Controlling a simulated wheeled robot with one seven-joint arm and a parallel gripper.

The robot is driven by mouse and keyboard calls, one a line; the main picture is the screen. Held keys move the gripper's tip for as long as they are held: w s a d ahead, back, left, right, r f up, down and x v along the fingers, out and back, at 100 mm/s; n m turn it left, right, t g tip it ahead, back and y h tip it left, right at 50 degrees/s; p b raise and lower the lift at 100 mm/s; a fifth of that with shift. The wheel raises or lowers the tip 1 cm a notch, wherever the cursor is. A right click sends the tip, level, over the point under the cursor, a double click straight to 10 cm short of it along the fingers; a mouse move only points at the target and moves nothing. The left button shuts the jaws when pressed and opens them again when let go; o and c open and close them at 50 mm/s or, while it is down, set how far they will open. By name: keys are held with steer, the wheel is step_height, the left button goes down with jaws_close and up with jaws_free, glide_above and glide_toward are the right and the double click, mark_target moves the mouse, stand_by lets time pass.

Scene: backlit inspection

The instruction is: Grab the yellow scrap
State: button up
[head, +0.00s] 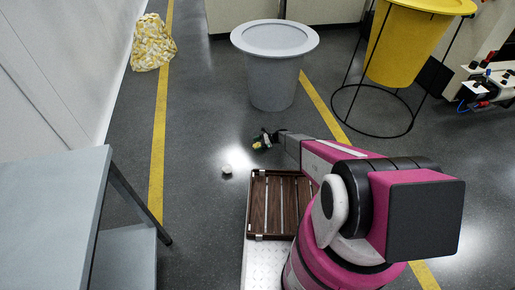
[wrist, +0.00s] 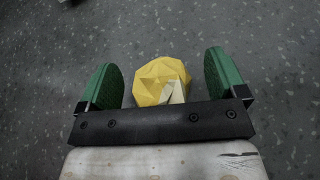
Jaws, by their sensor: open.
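The yellow scrap (wrist: 158,82) is a crumpled, faceted yellow ball on the dark speckled floor. In the wrist view it sits between the two green fingers of my gripper (wrist: 162,84), with a gap on each side. Its near edge is hidden behind the black gripper bar. My gripper is open. In the head view my gripper (head: 262,141) reaches low over the floor in front of the grey bin, and a small bit of yellow shows by the fingers.
A whitish crumpled piece (head: 227,169) lies on the floor nearby. A grey bin (head: 272,85) stands behind, a yellow bin (head: 405,45) in a black stand at right. A wooden slatted tray (head: 258,207) is near me. A grey table (head: 45,215) is at left.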

steer(key=c, duration=1)
steer(key=shift+r, duration=0.15)
steer(key=shift+c, duration=0.2)
